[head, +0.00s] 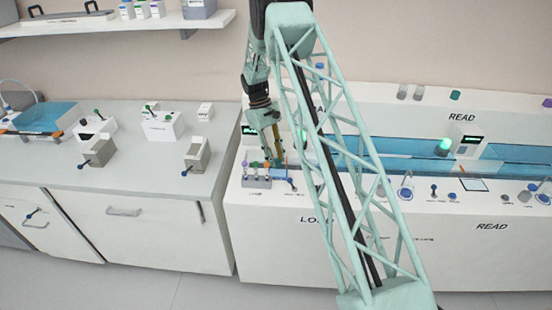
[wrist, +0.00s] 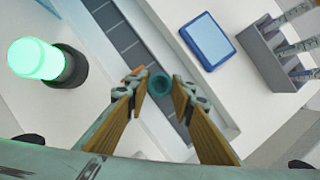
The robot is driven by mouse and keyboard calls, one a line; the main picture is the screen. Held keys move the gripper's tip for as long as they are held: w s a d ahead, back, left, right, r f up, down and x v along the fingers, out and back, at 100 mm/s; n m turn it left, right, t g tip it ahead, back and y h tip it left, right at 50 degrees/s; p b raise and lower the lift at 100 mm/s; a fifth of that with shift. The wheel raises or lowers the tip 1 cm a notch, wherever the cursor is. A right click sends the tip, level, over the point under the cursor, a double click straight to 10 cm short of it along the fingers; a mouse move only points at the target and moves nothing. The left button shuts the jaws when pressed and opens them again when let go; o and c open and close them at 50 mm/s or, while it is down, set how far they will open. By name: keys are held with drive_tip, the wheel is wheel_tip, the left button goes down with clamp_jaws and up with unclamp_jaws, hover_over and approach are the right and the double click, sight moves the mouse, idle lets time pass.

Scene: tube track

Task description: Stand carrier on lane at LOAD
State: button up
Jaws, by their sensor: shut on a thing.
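In the wrist view a small round teal carrier (wrist: 160,83) with a dark hollow centre sits between the fingertips of my gripper (wrist: 161,92). The gripper is shut on it. The carrier appears over or on the grey segmented lane (wrist: 123,37); I cannot tell whether it touches the lane. In the head view my gripper (head: 277,158) points down at the left end of the track, above the LOAD lettering (head: 316,220). The carrier cannot be made out there.
A lit green lamp (wrist: 38,62) stands left of the lane in the wrist view. A blue-framed pad (wrist: 208,40) and a grey tube rack (wrist: 278,62) lie to the right. The rack (head: 257,183) also shows in the head view. Blue track (head: 400,148) runs right.

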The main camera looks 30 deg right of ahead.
drive_tip(key=shift+f, duration=0.15)
drive_tip(key=o, duration=0.8)
drive_tip(key=shift+r, duration=0.2)
drive_tip(key=v, duration=1.1)
drive_tip(key=shift+w+r, duration=0.15)
drive_tip(key=shift+r, duration=0.2)
drive_tip(key=shift+r, duration=0.1)
idle(0.8)
